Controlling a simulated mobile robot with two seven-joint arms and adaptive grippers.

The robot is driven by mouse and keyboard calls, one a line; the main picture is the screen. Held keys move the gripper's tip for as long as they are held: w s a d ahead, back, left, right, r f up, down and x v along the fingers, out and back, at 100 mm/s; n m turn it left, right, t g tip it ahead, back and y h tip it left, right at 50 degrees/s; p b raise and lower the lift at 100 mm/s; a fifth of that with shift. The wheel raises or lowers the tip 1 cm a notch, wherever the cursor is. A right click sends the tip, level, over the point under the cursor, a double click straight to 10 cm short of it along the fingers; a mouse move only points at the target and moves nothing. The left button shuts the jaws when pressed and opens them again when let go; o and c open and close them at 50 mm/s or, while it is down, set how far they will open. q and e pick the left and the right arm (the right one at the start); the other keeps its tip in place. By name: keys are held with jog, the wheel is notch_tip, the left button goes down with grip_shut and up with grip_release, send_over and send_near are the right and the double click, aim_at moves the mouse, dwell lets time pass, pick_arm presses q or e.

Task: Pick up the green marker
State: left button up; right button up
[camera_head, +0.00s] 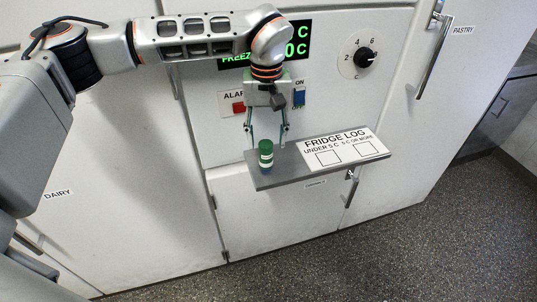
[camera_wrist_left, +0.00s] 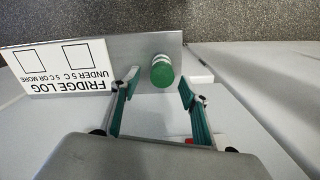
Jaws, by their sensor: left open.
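The green marker (camera_head: 266,156) stands upright near the left end of a narrow grey shelf (camera_head: 275,180) in the head view. It has a green body with a pale band. In the left wrist view the marker (camera_wrist_left: 162,72) shows between and just beyond the fingertips. My left gripper (camera_head: 267,143) points down above the shelf, with its fingers spread around the space at the marker. In the left wrist view the left gripper (camera_wrist_left: 158,82) is open and holds nothing. My right gripper is not in view.
A white fridge log card (camera_head: 343,149) lies on the shelf right of the marker. Behind are a panel with a red alarm button (camera_head: 238,107), a blue switch (camera_head: 299,96) and a black dial (camera_head: 365,57). A door handle (camera_head: 433,55) sticks out at right.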

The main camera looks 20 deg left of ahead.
aim_at(266, 160)
pick_arm(q)
jog(key=shift+w+f, duration=0.1)
jog(key=shift+f, duration=0.55)
jog(key=shift+s+f, duration=0.4)
jog(key=shift+f, duration=0.2)
notch_tip(266, 160, down, 5)
jog(key=shift+s+r, duration=0.1)
jog(key=shift+s, duration=0.05)
jog(key=shift+c, duration=0.5)
jog(key=c, duration=1.1)
